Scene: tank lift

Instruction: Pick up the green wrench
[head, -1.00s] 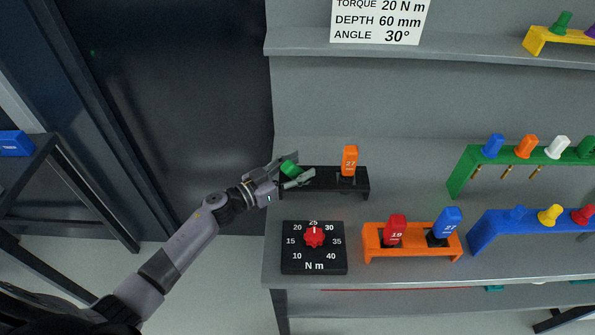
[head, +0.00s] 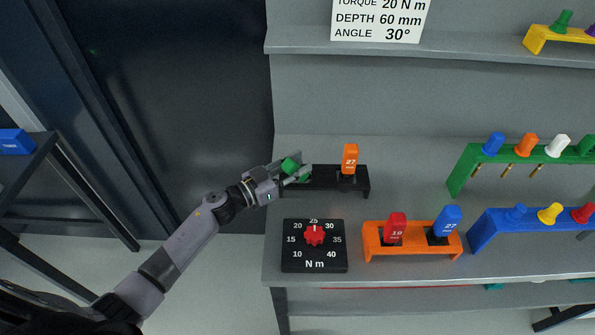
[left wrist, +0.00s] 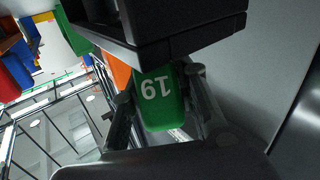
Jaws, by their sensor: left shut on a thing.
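The green wrench (head: 290,166) stands at the left end of a black rack (head: 325,178) on the bench. In the left wrist view the wrench (left wrist: 160,100) shows as a green block marked 19, under a dark part of the rack. My left gripper (head: 290,170) is shut on the green wrench, with one finger on each side of it. In the left wrist view the fingers (left wrist: 163,110) flank the green block. I cannot tell whether the wrench still touches the rack. My right gripper is not in view.
An orange wrench (head: 350,158) marked 27 stands in the black rack to the right. A torque dial (head: 314,262) and an orange rack (head: 412,254) with red and blue wrenches sit in front. Green (head: 463,165) and blue (head: 480,240) racks stand further right.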

